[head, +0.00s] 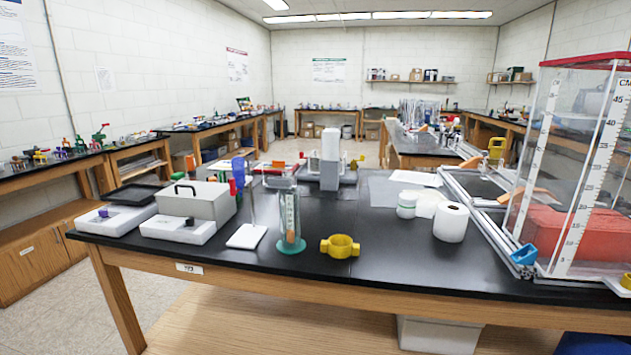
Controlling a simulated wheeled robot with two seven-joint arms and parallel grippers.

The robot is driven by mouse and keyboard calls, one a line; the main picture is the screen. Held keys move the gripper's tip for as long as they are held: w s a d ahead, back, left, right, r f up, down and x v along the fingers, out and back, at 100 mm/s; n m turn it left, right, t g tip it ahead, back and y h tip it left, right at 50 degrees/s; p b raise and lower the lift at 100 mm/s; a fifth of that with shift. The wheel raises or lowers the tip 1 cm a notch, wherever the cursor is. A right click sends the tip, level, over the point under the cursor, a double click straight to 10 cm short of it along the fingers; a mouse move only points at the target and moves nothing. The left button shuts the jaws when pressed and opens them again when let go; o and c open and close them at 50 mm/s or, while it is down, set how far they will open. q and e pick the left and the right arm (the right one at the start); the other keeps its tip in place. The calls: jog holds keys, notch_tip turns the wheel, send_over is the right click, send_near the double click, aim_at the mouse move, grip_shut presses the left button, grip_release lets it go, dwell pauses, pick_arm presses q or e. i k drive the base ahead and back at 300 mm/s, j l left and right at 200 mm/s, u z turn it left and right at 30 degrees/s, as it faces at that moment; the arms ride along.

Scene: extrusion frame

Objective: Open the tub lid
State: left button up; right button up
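A small white round tub (406,205) stands on the right half of the black bench top (330,280), and its top looks covered. A grey box (197,204) with a black handle on its closed top stands at the left of the bench. A white bin (437,335) sits under the bench, partly cut off by the bottom edge. I cannot tell for sure which of these is the task's tub. Neither of my grippers shows in the head view.
A white roll (451,222) stands right of the tub. A yellow ring fitting (340,246) and a clear cylinder on a green base (291,246) are near the front. A tall clear red-topped tank (575,170) fills the right.

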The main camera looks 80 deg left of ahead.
aim_at(187, 191)
jog(key=u, duration=3.6)
